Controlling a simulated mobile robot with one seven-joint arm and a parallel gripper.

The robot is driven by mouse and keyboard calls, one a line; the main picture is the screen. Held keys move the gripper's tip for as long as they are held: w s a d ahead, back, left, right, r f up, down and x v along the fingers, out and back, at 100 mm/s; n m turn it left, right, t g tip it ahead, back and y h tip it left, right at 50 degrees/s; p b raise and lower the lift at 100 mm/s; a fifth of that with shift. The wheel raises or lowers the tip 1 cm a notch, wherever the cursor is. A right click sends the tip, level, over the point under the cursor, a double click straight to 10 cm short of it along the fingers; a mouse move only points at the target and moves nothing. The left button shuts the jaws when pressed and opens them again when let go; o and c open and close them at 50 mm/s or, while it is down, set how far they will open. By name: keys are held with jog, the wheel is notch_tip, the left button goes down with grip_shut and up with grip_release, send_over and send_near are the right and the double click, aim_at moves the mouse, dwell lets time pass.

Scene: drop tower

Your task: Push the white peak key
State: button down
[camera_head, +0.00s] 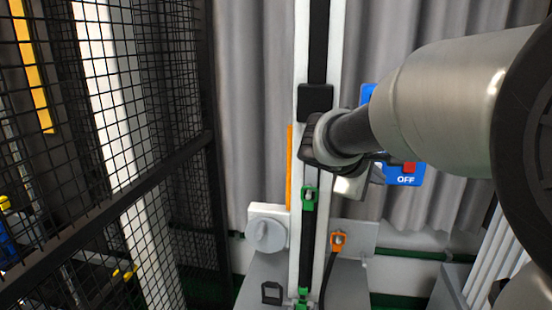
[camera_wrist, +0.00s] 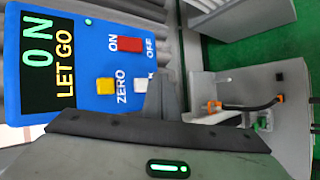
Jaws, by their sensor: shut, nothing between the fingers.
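The white peak key (camera_wrist: 141,84) is a small white square on the blue control box (camera_wrist: 90,20), beside the yellow ZERO key (camera_wrist: 105,86). My gripper (camera_wrist: 163,78) is shut and empty. Its grey fingers stand just beside the white key and cover most of its label. I cannot tell whether the fingertips touch the key. The box's display (camera_wrist: 47,65) reads "0 N" and "LET GO". In the head view my arm hides most of the blue box (camera_head: 402,178), and the white key does not show there.
A red ON/OFF switch (camera_wrist: 130,44) sits on the same box. The tower's white upright (camera_head: 335,60) stands beside my wrist, with a green clip (camera_head: 309,199) and an orange connector (camera_head: 338,241) lower down. A black mesh fence (camera_head: 150,110) fills the left.

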jog(key=shift+w+d, duration=0.15)
jog(key=shift+w, duration=0.4)
jog(key=shift+w+d, duration=0.15)
jog(key=shift+w, duration=0.4)
jog(key=shift+w, duration=0.1)
dwell(1.2)
jog(key=shift+w+d, duration=0.1)
jog(key=shift+w, duration=0.2)
jog(key=shift+w+d, duration=0.15)
jog(key=shift+w, duration=0.35)
dwell(0.6)
dwell(0.4)
jog(key=shift+s+a+b, duration=0.25)
jog(key=shift+s+b, duration=0.25)
jog(key=shift+s, duration=0.45)
jog(key=shift+s+a+b, duration=0.25)
jog(key=shift+s+b, duration=0.05)
jog(key=shift+s, duration=0.5)
jog(key=shift+s+a+b, duration=0.2)
jog(key=shift+s+b, duration=0.1)
jog(key=shift+s, duration=0.5)
jog(key=shift+s+a+b, duration=0.25)
jog(key=shift+s+b, duration=0.05)
jog(key=shift+s, duration=0.5)
